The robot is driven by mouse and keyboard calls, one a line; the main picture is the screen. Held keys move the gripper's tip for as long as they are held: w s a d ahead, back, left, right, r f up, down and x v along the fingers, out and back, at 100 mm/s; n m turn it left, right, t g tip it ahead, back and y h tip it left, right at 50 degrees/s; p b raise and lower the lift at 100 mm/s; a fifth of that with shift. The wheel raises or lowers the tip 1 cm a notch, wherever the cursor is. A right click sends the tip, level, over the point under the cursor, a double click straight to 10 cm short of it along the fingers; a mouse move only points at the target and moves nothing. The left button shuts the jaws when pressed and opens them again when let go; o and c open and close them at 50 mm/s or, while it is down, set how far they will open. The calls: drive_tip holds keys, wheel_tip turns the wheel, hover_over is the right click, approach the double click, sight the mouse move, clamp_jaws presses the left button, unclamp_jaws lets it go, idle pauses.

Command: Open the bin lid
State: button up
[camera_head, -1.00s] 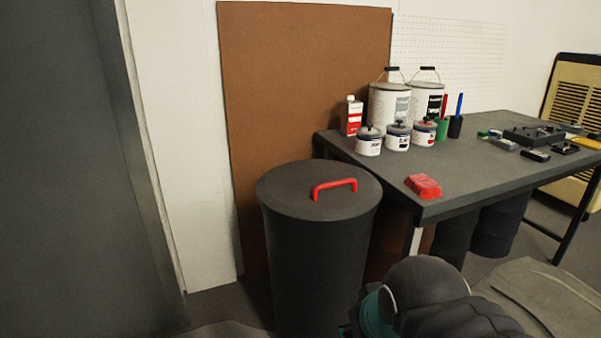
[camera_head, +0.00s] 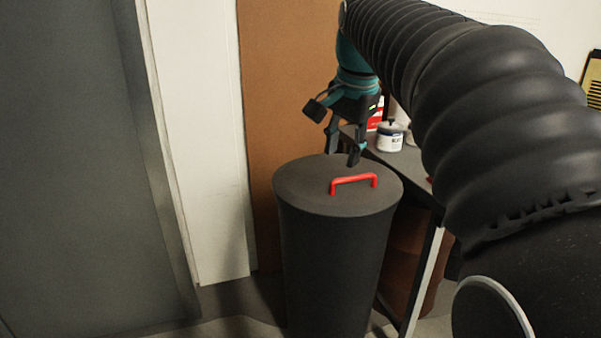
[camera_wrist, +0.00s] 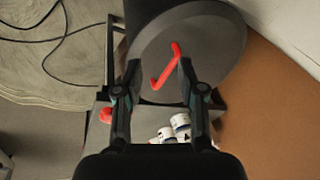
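The dark grey round bin (camera_head: 334,270) stands on the floor with its lid (camera_head: 305,190) closed on top. A red bar handle (camera_head: 353,182) rises from the lid. My gripper (camera_head: 342,160) is above the far part of the lid, pointing down, with its fingers apart. In the wrist view my gripper (camera_wrist: 158,64) is open and empty. The red handle (camera_wrist: 167,66) shows between and beyond the fingertips, slanting across the lid (camera_wrist: 215,45). I cannot tell exactly how far above the handle the fingertips are.
A dark table (camera_head: 405,160) stands right of the bin, with a white can (camera_head: 390,138) on it. A brown board (camera_head: 275,100) leans on the wall behind. A grey panel (camera_head: 75,170) is at left. Cables (camera_wrist: 50,40) lie on the floor mat in the wrist view.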

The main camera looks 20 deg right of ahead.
sight(351, 177)
drive_tip(key=w+d+r+m+g, duration=0.1)
drive_tip(key=w+d+r+m, duration=0.2)
drive_tip(key=w+d+m, duration=0.35)
drive_tip(key=shift+n, duration=0.35)
drive_tip(key=b+x, duration=0.5)
drive_tip(key=x, duration=0.8)
drive_tip(key=shift+w+d+f+b, duration=0.1)
drive_tip(key=shift+d+f+b, duration=0.15)
drive_tip(key=shift+b, duration=0.15)
clamp_jaws()
